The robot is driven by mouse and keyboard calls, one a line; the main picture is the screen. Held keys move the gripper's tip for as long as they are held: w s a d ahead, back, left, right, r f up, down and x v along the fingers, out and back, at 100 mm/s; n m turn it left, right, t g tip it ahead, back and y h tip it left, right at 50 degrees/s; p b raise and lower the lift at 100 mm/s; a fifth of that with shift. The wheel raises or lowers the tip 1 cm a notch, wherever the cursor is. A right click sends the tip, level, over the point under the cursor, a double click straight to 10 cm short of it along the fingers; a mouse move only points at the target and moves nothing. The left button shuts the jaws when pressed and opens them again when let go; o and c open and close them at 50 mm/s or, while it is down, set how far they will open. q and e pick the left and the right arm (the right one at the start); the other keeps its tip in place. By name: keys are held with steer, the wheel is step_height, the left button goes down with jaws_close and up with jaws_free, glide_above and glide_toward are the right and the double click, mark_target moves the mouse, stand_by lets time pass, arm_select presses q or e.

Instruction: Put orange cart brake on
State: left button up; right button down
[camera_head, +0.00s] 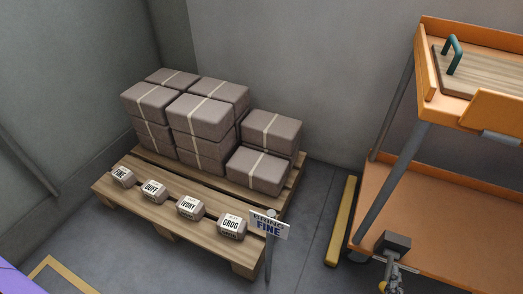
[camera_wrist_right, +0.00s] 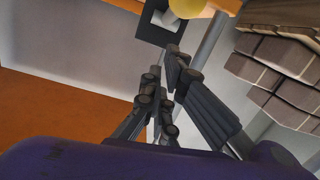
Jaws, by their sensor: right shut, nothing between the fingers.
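The orange cart (camera_head: 440,215) stands at the right of the head view, with a lower deck, a top tray and grey slanted posts. A dark grey block (camera_head: 393,243) sits at the lower deck's near left corner; I cannot tell if it is the brake. My right gripper (camera_head: 389,278) is just below this block in the picture, shut and empty; contact is unclear. In the right wrist view its dark fingers (camera_wrist_right: 166,66) point toward a dark square plate (camera_wrist_right: 150,32) with a pale cylinder and a yellow rounded part. My left gripper is out of view.
A wooden pallet (camera_head: 195,220) bears stacked brown packages and small labelled blocks. A yellow bar (camera_head: 341,221) lies on the floor left of the cart. Some floor between pallet and cart is bare.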

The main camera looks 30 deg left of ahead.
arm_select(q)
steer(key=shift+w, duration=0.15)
arm_select(e)
steer(key=shift+s+f, duration=0.25)
steer(key=shift+f, duration=0.4)
steer(key=shift+s+f, duration=0.3)
steer(key=shift+f, duration=0.35)
steer(key=shift+s+f, duration=0.25)
steer(key=shift+f, duration=0.4)
steer(key=shift+s+d+f, duration=0.1)
steer(key=shift+f, duration=0.05)
step_height(320, 180, up, 5)
steer(key=p, duration=0.4)
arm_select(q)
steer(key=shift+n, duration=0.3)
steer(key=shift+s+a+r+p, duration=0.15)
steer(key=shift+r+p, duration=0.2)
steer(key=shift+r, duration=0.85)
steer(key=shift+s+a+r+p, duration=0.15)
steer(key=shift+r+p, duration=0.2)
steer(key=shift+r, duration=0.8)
arm_select(e)
steer(key=s+f, duration=0.2)
steer(key=s, duration=0.6)
steer(key=shift+s, duration=0.4)
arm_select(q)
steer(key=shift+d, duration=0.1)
